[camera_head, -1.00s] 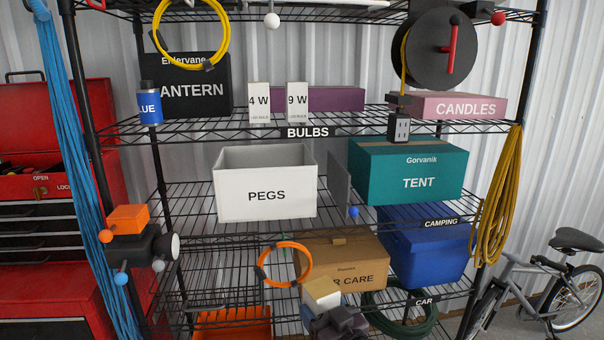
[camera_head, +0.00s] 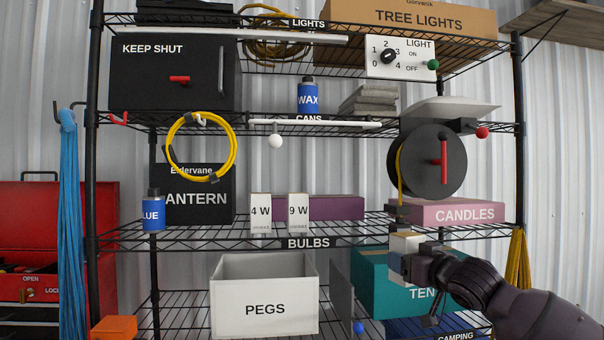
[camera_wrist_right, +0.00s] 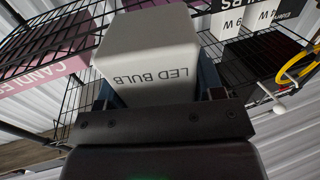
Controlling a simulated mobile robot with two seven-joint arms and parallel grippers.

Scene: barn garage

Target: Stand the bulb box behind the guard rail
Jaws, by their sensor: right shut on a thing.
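The bulb box (camera_head: 405,243) is a small white and tan carton. In the right wrist view the bulb box (camera_wrist_right: 150,55) shows "LED BULB" upside down. My right gripper (camera_head: 408,262) is shut on it and holds it in front of the shelves, over the teal tent box and below the candles box. A thin white bar (camera_head: 330,124), which may be the guard rail, runs along the front of the cans shelf with a white ball (camera_head: 275,141) under it. Two white cartons, 4 W (camera_head: 261,213) and 9 W (camera_head: 298,213), stand on the bulbs shelf. My left gripper is out of view.
A cord reel (camera_head: 428,160) hangs above the pink candles box (camera_head: 465,212). A blue wax can (camera_head: 308,97) stands on the cans shelf. A yellow cable loop (camera_head: 202,147) hangs at left. A teal tent box (camera_head: 375,285) and white pegs box (camera_head: 265,305) sit below.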

